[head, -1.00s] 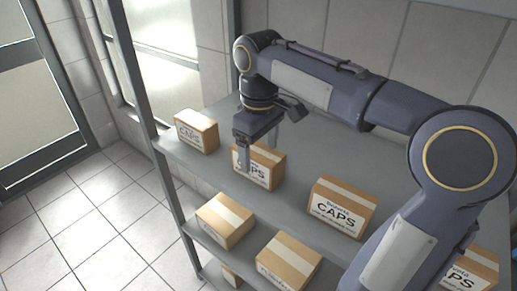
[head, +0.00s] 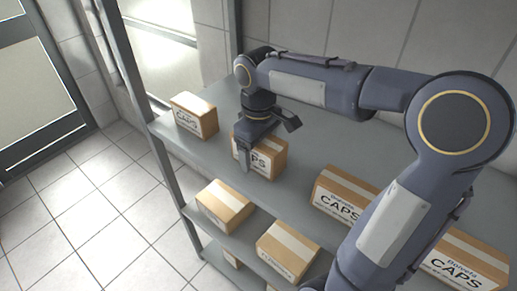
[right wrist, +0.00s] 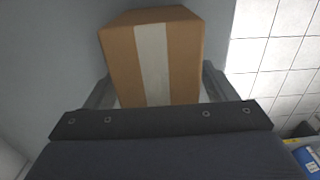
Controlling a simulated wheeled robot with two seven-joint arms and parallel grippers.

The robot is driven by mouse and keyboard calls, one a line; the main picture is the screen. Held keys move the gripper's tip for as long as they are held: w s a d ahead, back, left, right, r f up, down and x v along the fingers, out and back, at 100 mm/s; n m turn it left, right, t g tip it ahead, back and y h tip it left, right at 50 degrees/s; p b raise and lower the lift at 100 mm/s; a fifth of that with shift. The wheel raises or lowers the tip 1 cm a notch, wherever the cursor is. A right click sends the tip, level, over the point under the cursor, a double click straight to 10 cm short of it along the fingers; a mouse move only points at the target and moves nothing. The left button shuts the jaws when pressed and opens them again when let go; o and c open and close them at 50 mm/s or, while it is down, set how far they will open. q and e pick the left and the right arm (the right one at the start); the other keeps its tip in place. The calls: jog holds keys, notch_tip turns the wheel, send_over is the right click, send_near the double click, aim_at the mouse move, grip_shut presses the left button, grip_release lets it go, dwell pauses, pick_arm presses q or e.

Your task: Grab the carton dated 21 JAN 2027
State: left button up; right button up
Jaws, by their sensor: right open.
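Several brown cartons with a pale tape strip stand on the grey shelves; the labels in sight read CAPS, but no date is readable. On the upper shelf are a left carton (head: 195,115), a middle carton (head: 270,158) and a right carton (head: 341,194). My right gripper (head: 244,161) is open and points down at the middle carton, covering part of its label. In the right wrist view, a taped carton (right wrist: 153,58) lies between the two fingers of the gripper (right wrist: 158,90), with a gap visible on its right. My left gripper is not in view.
Two more cartons (head: 225,205) (head: 287,250) stand on the lower shelf, and another carton (head: 465,262) is at the far right, partly behind my right arm. A shelf post (head: 160,165) rises at the left front. The tiled floor (head: 80,215) is clear.

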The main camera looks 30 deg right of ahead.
jog(key=c, duration=1.1)
jog(key=shift+c, duration=0.3)
jog(key=shift+r, duration=0.1)
